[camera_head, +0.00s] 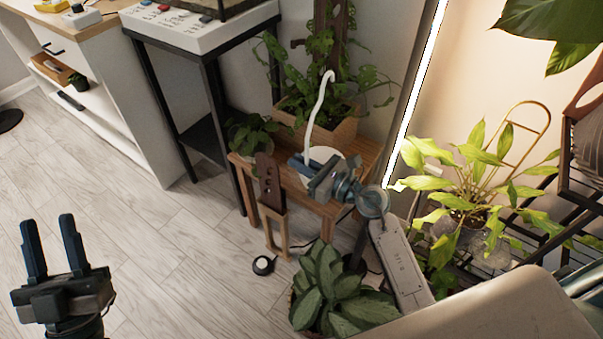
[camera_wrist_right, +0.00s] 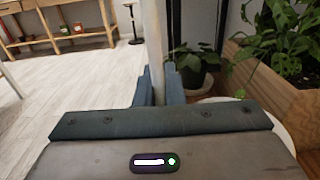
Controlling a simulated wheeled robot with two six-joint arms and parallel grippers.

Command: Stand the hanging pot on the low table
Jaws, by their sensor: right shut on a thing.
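The white hanging pot (camera_head: 327,153) is at the low wooden table (camera_head: 371,150), with its tall white hanger (camera_head: 318,105) rising above it. My right gripper (camera_head: 308,170) is shut on the hanger, just in front of the pot. In the right wrist view the hanger (camera_wrist_right: 158,45) passes between the fingers, and a white rim of the pot (camera_wrist_right: 288,128) shows at the right. The gripper hides much of the pot, and I cannot tell whether its base touches the tabletop. My left gripper (camera_head: 48,230) is open and empty over the floor.
A wooden planter with a leafy plant (camera_head: 335,130) and a small dark-potted plant (camera_head: 252,133) are at the table's back and left. A broad-leaved plant (camera_head: 330,290) stands in front. A yellow-green plant (camera_head: 465,170) is on the right rack. A dark wooden piece (camera_head: 268,182) stands at the table's front.

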